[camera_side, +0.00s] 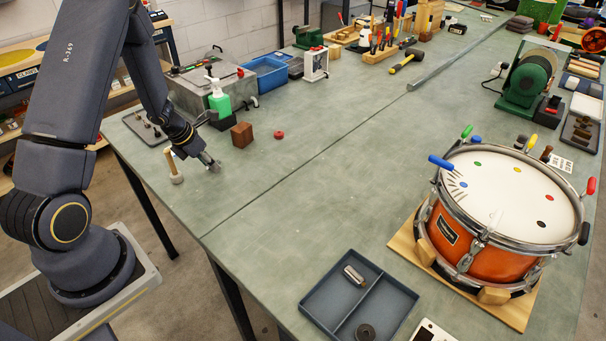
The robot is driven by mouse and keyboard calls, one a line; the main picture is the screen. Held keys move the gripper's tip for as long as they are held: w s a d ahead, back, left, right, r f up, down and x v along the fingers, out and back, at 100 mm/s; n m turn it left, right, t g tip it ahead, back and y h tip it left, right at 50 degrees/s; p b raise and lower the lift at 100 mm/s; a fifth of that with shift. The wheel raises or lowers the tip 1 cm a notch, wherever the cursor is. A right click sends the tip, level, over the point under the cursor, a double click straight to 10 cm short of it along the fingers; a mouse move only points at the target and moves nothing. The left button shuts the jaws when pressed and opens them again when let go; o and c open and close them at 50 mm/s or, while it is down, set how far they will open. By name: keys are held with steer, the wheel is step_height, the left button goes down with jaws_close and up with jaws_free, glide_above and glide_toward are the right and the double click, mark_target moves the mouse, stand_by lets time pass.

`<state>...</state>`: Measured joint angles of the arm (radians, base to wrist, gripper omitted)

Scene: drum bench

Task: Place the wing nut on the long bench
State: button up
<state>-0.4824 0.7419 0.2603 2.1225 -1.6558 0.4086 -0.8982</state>
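The long bench (290,190) is a grey-green surface running from the front to the back of the view. My gripper (212,164) is low over its left part, close to the surface, right of a small wooden-handled mallet (176,178). The fingers are small and angled here, so I cannot tell whether they are open or shut, or whether they hold anything. I cannot make out a wing nut for certain. Small parts stand on a dark tray (130,118) at the bench's left edge, too small to identify.
A divided tray (398,300) is at the front, and an orange drum (490,262) at right. The middle of the bench is clear.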

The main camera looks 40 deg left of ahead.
steer(key=shift+r, duration=0.1)
steer(key=v, duration=1.2)
steer(key=s+d+r+m+h, duration=0.1)
steer(key=d+r+m, duration=0.5)
steer(key=d+m, duration=0.35)
steer(key=d+r+m+h, duration=0.2)
steer(key=d+r+m, duration=0.55)
steer(key=m, duration=0.25)
steer(key=s+d+r+m+y, duration=0.1)
steer(key=s+m, duration=0.3)
steer(key=m, duration=0.4)
steer(key=s+d+r+m+t+y, duration=0.1)
steer(key=s+d+r+m+y, duration=0.1)
steer(key=m, duration=0.6)
steer(key=s+d+r, duration=0.1)
steer(key=s+d, duration=0.1)
steer(key=s, duration=0.1)
steer(key=shift+s+d, duration=0.15)
steer(key=shift+d, duration=0.1)
